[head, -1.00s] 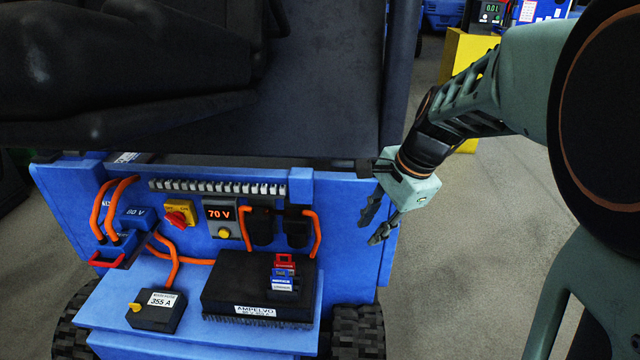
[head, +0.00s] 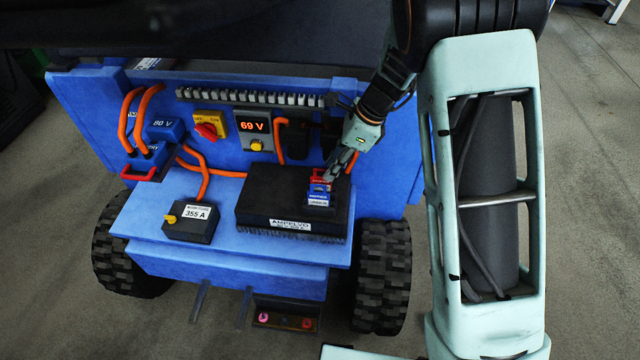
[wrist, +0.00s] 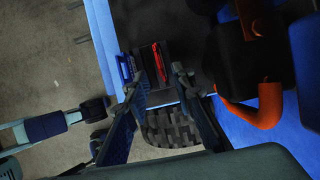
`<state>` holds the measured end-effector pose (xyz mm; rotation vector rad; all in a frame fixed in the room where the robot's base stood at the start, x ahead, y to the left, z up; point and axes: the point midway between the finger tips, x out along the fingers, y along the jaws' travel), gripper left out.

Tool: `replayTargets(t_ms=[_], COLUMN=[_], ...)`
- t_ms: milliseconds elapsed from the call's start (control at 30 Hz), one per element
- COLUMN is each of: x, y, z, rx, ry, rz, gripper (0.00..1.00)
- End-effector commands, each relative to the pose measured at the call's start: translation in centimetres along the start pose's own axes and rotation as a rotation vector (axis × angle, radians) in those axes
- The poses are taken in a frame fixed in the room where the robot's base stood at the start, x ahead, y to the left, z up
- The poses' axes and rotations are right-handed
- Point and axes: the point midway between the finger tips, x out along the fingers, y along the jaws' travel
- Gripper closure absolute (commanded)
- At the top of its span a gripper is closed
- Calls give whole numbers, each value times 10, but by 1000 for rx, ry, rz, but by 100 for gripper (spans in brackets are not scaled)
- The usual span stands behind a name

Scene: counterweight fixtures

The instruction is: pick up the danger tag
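The red tag (head: 323,174), which looks like the danger tag, stands at the back of a small group of tags on the black AMPELVO box (head: 265,192). Its lettering is too small to read. Blue-and-white tags (head: 318,198) stand in front of it. My gripper (head: 338,168) is just above and beside the red tag and partly covers it in the head view. In the wrist view my gripper (wrist: 158,80) is open, its two fingers apart. The red tag (wrist: 159,62) shows between and beyond the fingertips, with a blue tag (wrist: 125,68) to its left.
Behind the box are a 69 V display (head: 254,125), dark connectors and orange cables (head: 280,143). A red switch on a yellow plate (head: 209,126) and a 355 A box (head: 190,221) are to the left. A black wheel (head: 383,275) is below right.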

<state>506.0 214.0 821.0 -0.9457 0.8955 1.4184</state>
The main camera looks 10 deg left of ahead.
Motion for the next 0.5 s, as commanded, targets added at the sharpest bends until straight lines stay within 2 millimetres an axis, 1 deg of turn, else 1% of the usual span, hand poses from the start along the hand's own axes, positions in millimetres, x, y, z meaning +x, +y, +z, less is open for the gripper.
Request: replayTargets(t_ms=[33,267,500], x=[10,28,63], y=[1,0,-1], z=[-1,1,2], rx=[0,-2,-1], ry=[1,1,1], rz=[3,2,2], gripper=[77,77,77])
